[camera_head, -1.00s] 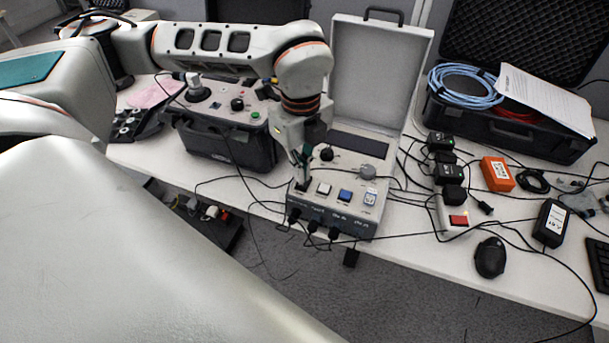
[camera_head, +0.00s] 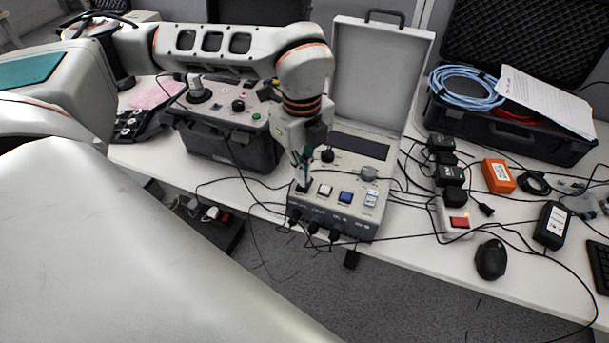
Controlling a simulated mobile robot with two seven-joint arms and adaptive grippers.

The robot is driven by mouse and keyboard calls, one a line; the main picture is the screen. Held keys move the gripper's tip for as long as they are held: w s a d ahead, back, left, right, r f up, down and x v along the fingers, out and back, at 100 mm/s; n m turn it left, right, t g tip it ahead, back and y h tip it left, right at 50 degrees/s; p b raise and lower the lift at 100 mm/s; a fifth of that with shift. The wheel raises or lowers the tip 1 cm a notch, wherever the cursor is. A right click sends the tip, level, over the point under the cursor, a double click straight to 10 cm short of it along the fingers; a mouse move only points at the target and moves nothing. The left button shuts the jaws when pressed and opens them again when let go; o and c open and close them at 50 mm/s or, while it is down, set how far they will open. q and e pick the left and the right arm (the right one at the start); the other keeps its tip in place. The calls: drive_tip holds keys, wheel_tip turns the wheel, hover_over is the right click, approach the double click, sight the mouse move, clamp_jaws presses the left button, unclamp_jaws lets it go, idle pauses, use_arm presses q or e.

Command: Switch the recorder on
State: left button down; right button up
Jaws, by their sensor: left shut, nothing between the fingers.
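A grey instrument case with a raised lid (camera_head: 378,75) stands on the white table; I take it to be the recorder. Its panel has a dark display strip (camera_head: 358,145), a black knob, a grey knob (camera_head: 368,173), a white button (camera_head: 325,190), a blue button (camera_head: 346,196) and a light switch (camera_head: 370,200). My left gripper (camera_head: 303,184) points down at the panel's front left corner, left of the white button. It is shut and empty. Its tips are at or just above a dark control there, which they partly hide; contact cannot be told. My right gripper is not in view.
A black-sided control box (camera_head: 225,145) stands left of the case. Black adapters (camera_head: 450,175), an orange box (camera_head: 497,175), a power strip with a red switch (camera_head: 458,221), a mouse (camera_head: 490,258) and loose cables lie to the right. An open black case (camera_head: 510,135) is behind them.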

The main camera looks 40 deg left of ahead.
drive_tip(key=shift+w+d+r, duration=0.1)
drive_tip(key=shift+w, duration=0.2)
use_arm(q)
drive_tip(key=shift+f, duration=0.2)
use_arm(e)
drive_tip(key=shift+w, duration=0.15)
use_arm(q)
drive_tip(key=shift+f, duration=0.2)
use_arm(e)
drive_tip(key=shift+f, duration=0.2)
use_arm(q)
drive_tip(key=shift+f+b, duration=0.3)
drive_tip(key=shift+b, duration=0.05)
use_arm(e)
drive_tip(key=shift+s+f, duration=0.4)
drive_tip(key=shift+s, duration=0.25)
